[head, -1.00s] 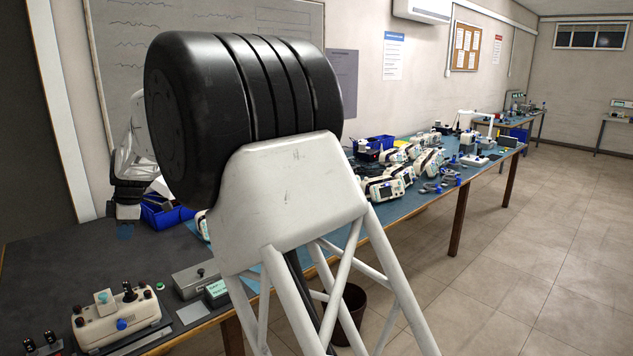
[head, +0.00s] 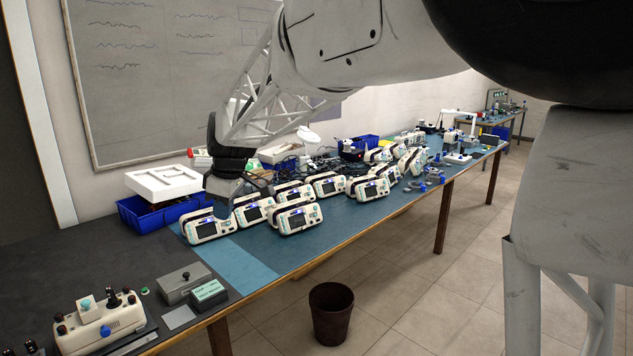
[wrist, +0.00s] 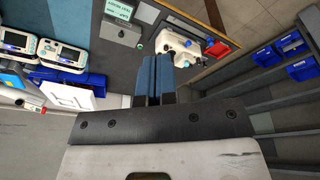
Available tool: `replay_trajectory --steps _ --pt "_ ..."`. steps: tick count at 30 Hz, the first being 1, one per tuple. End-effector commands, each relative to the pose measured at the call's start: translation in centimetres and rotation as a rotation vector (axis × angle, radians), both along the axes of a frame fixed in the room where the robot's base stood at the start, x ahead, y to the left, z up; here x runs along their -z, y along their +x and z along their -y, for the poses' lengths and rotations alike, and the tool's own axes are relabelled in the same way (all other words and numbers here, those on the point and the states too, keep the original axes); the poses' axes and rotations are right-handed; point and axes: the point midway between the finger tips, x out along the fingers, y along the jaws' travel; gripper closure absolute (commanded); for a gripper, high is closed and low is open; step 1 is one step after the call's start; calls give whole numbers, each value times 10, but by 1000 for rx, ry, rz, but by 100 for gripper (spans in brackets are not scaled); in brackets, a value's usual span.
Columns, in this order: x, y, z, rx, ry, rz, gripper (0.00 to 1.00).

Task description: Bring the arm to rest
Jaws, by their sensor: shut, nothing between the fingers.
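My arm reaches in from the upper right of the head view. Its white lattice link slopes down to my dark gripper (head: 222,208), low at the back left of the bench, in front of the nearest monitors in the picture. The gripper partly hides a white monitor (head: 205,230); whether it touches it I cannot tell. In the wrist view the fingers (wrist: 155,80) are together with nothing between them. Several more white monitors (head: 298,218) stand in rows along the blue mat.
A blue bin (head: 135,218) with a white foam piece (head: 163,182) stands left of the gripper. A control box (head: 100,325) and a grey box (head: 183,284) with a small green display sit at the front left. A brown wastebasket (head: 330,312) stands on the floor.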

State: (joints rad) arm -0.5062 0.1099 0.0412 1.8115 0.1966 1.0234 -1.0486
Motion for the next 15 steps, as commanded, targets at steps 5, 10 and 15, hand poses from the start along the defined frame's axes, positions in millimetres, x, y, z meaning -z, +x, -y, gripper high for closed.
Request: replay_trajectory --steps 5,10,15 --pt "-8 -21 57 140 -5 -6 100" --pt "-12 -45 105 271 -10 -10 100" --pt "-13 -71 151 403 -12 -16 100"
